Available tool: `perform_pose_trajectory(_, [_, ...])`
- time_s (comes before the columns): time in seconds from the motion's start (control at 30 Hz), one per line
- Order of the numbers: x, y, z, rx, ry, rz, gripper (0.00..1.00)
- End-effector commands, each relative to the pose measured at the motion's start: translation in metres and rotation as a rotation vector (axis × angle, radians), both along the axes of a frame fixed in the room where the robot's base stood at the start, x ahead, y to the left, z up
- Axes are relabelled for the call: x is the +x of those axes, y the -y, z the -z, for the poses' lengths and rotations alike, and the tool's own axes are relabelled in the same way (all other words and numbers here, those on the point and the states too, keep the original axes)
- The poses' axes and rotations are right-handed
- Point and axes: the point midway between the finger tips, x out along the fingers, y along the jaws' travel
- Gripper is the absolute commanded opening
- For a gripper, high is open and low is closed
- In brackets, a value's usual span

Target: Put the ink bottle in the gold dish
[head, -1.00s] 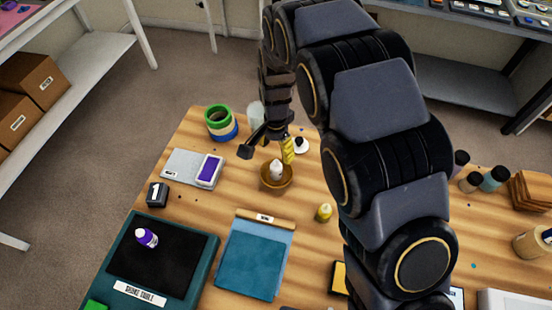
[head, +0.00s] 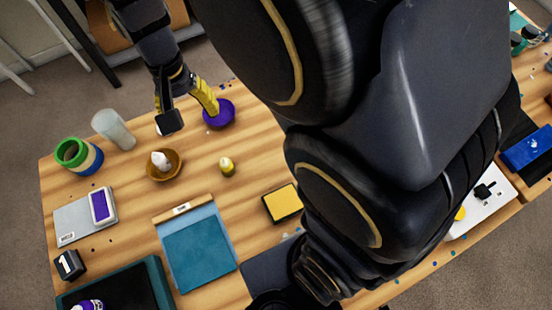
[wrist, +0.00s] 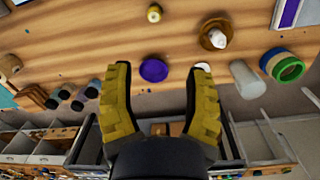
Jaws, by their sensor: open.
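The gold dish (head: 177,168) stands on the table in the head view. A small white bottle (head: 160,160), which looks like the ink bottle, is inside it, seeming to lean. In the wrist view the gold dish (wrist: 206,42) and the white bottle (wrist: 217,38) show at the upper right. My gripper (head: 190,113) is open and empty, behind and right of the gold dish, apart from it. In the wrist view a purple dish (wrist: 153,70) shows between my open fingers. Another white object (wrist: 202,66) is partly hidden by my right finger.
A yellow bottle (head: 227,167) stands right of the gold dish. A translucent cup (head: 114,130) and tape rolls (head: 78,156) stand to its left. A grey scale (head: 78,215), blue mat (head: 198,250) and yellow pad (head: 281,204) lie nearer. Bare table surrounds the dish.

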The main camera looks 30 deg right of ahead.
Motion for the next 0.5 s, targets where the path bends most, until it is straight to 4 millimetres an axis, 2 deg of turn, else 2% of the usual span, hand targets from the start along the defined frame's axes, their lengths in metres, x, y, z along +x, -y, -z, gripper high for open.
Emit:
perform_pose_trajectory(0.03, [-0.018, 0.018, -0.015, 0.005, -0.001, -0.021, 0.52])
perform_pose_trajectory(0.1, [-0.047, 0.039, -0.028, 0.008, -0.024, -0.066, 0.52])
perform_pose_trajectory(0.2, [-0.088, 0.061, -0.041, 0.019, -0.050, -0.133, 0.52])
perform_pose_trajectory(0.3, [-0.125, 0.076, -0.050, 0.029, -0.062, -0.198, 0.52])
perform_pose_trajectory(0.4, [-0.153, 0.086, -0.053, 0.030, -0.079, -0.244, 0.52])
perform_pose_trajectory(0.5, [-0.171, 0.090, -0.053, 0.036, -0.092, -0.276, 0.52])
